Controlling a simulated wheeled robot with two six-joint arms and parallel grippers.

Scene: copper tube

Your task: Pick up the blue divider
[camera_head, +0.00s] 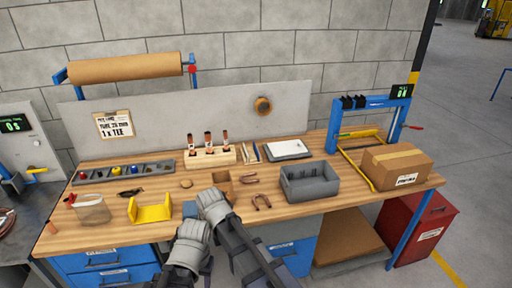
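A small blue piece (190,208), which looks like the blue divider, shows on the wooden workbench (115,232) near its front edge. It lies between the yellow holder and my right gripper, and my grippers partly hide it. My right gripper (212,202) is over the front of the bench, just right of the blue piece. My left gripper (193,231) is lower in the picture, at the front edge below the blue piece. Both grippers are grey and seen from behind. Their fingertips are too small and hidden to show whether they are open or hold anything.
A yellow holder (150,212) and a clear bin (91,209) stand left of my grippers. Bent copper pieces (261,201) and a grey divided tray (309,184) are to the right. A wooden block with tubes (210,157) stands behind. A cardboard box (396,167) is far right.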

